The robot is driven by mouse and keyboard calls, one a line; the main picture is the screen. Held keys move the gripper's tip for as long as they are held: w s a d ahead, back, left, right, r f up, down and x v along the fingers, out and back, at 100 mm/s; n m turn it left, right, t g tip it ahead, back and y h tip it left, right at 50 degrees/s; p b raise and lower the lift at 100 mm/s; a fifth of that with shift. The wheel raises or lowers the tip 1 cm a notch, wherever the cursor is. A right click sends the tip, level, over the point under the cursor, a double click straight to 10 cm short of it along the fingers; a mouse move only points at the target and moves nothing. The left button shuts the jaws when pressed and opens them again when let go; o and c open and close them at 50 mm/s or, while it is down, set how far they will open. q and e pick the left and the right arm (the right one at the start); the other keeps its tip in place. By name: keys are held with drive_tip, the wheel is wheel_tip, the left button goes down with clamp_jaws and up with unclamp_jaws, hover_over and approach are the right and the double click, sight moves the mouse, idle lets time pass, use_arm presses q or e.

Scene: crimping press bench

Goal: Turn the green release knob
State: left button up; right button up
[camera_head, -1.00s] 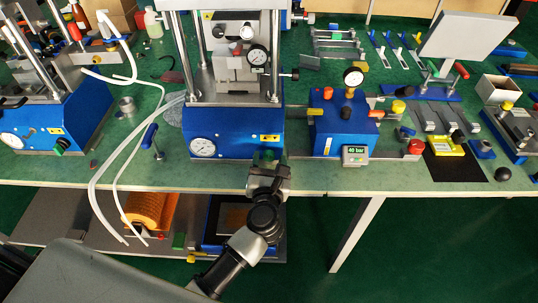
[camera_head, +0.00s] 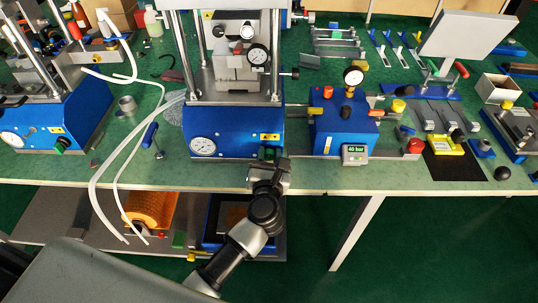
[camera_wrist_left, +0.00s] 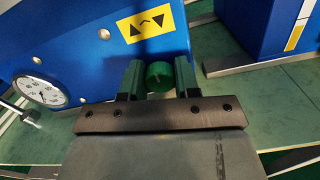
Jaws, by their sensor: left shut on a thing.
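The green release knob (camera_wrist_left: 160,76) is on the lower right front of the blue press base (camera_head: 215,125), below a yellow arrow label (camera_wrist_left: 144,23). My left gripper (camera_wrist_left: 160,82) has one finger on each side of the knob and is shut on it. In the head view the left gripper (camera_head: 269,157) reaches up from below to the press front and largely hides the knob. My right gripper is not in view.
A pressure gauge (camera_head: 203,147) is on the same press front. White hoses (camera_head: 108,180) hang over the table edge on the left. Another press (camera_head: 60,115) stands far left.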

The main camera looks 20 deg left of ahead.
use_arm(q)
drive_tip(key=m+p, duration=0.3)
drive_tip(key=shift+r+m+p, duration=0.2)
drive_tip(key=shift+m+p, duration=0.1)
drive_tip(key=m+p, duration=0.3)
drive_tip(key=m, duration=0.1)
drive_tip(key=shift+d+f, duration=0.1)
drive_tip(key=m+p, duration=0.3)
drive_tip(key=m, duration=0.2)
drive_tip(key=shift+f+m+p, duration=0.1)
drive_tip(key=shift+m+p, duration=0.3)
drive_tip(key=m+p, duration=0.2)
drive_tip(key=m, duration=0.2)
drive_tip(key=shift+f, duration=0.15)
drive_tip(key=shift+m, duration=0.3)
drive_tip(key=o, duration=0.9)
drive_tip(key=shift+s, duration=0.1)
